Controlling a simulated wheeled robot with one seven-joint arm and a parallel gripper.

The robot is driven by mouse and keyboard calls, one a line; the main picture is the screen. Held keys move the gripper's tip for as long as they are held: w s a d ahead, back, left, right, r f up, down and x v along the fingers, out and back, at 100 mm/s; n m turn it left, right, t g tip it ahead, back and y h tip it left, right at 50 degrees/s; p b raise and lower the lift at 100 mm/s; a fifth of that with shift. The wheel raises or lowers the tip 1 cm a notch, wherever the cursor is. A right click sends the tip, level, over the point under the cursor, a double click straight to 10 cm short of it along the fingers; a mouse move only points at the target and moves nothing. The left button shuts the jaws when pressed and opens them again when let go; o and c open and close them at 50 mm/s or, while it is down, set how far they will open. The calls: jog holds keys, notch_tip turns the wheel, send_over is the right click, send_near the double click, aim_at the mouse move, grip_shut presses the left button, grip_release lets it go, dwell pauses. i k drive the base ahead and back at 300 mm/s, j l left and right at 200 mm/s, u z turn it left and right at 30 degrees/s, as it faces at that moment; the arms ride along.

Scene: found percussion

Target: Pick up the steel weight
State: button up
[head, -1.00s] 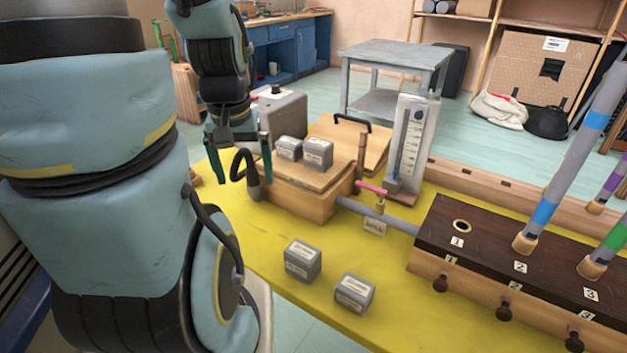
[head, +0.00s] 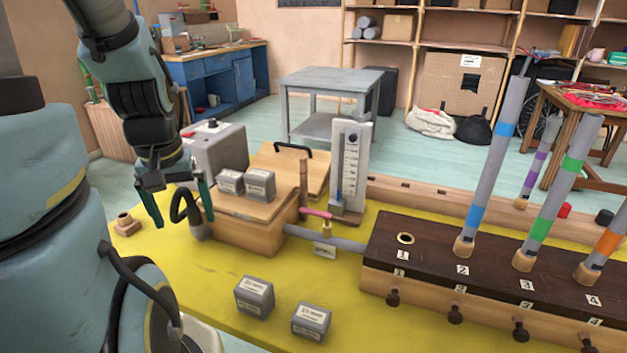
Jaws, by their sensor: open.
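Several grey, block-shaped steel weights with pale labels are in the head view. Two sit side by side on the wooden bellows box (head: 246,236): a left weight (head: 230,182) and a right weight (head: 260,185). Two more stand on the yellow table (head: 190,275) near its front: one weight (head: 254,296) and another weight (head: 312,321) to its right. The frames do not show which one the task means. My gripper (head: 180,205) points down, open and empty, left of the bellows box and its weights, apart from them.
A gauge (head: 350,165) rises behind the box. A dark wooden chest (head: 450,262) with upright grey pipes fills the right. The yellow table's front left is clear.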

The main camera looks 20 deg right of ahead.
aim_at(229, 182)
jog(key=k+j+u, duration=0.15)
jog(key=u, duration=0.25)
jog(key=k+j+u, duration=0.2)
jog(key=u, duration=0.2)
jog(key=k+j+u, duration=0.15)
jog(key=j+u, duration=0.2)
jog(key=l, duration=0.1)
